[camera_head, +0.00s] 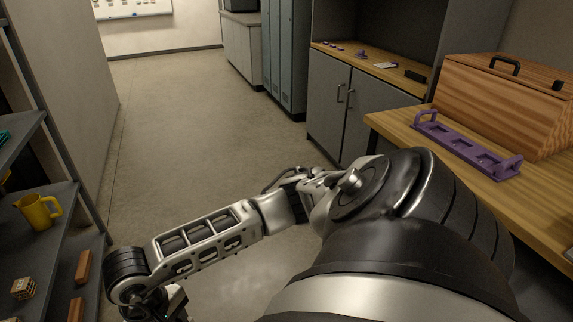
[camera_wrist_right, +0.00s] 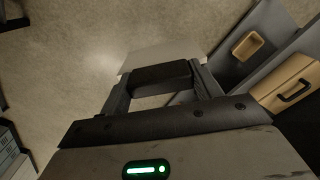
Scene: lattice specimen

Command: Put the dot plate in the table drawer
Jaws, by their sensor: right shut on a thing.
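My right gripper (camera_wrist_right: 160,84) is shut in the right wrist view, with a dark block-like grip between its fingers. A pale flat plate (camera_wrist_right: 150,53) extends just beyond that grip; I take both as the dot plate, held over the floor. No dots show on the visible face. In the head view one of my arms crosses the lower middle, and no fingers or plate can be made out there. The wooden table (camera_head: 540,195) stands at the right; its drawer cannot be made out. My left gripper is not in view.
A purple rack (camera_head: 465,148) and a wooden chest (camera_head: 510,100) with black handles stand on the table. Dark shelves at left hold a yellow jug (camera_head: 38,212) and several blocks. A cabinet (camera_head: 355,105) stands behind the table. The middle floor is clear.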

